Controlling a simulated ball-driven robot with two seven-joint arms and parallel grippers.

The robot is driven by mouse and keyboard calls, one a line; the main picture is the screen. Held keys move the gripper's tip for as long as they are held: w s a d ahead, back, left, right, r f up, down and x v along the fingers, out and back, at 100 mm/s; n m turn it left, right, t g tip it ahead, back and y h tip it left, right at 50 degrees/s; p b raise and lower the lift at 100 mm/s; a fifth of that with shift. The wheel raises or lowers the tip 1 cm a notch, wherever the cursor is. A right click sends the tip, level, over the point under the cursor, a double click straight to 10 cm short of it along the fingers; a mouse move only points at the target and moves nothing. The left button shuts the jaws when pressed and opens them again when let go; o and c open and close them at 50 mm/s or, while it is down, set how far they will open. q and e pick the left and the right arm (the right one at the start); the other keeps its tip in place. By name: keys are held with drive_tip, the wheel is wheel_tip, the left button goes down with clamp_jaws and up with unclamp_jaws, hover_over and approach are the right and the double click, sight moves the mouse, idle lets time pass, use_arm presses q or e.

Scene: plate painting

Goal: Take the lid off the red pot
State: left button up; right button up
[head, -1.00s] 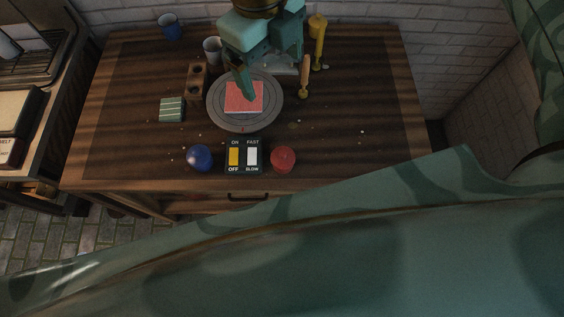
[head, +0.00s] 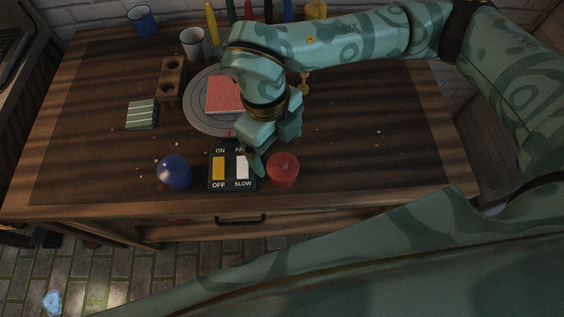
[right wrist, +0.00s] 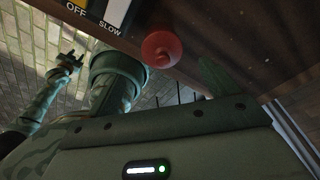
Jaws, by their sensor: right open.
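The red pot (head: 284,175) stands near the table's front edge, just right of the switch panel. Its top looks covered by a red lid (head: 283,162). The pot also shows in the right wrist view (right wrist: 161,47). In the right wrist view one finger (right wrist: 214,78) shows to the right of the pot. My left gripper (right wrist: 68,62) is small and far off there; its jaw state is unclear.
A blue pot (head: 174,172) stands left of the switch panel (head: 231,185). Behind are a grey turntable (head: 200,118) with a red tile (head: 223,95), a wooden block (head: 171,82) and a striped tile (head: 141,115). The table right of the red pot is clear.

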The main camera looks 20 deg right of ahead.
sight(283, 160)
drive_tip(key=f, duration=0.2)
drive_tip(key=f+b, duration=0.1)
drive_tip(key=f, duration=0.1)
drive_tip(key=d+f, duration=0.1)
drive_tip(key=f, duration=0.1)
drive_tip(key=shift+s+b, duration=0.3)
drive_tip(key=shift+b, duration=0.05)
drive_tip(key=shift+r, duration=0.1)
drive_tip(key=c, duration=1)
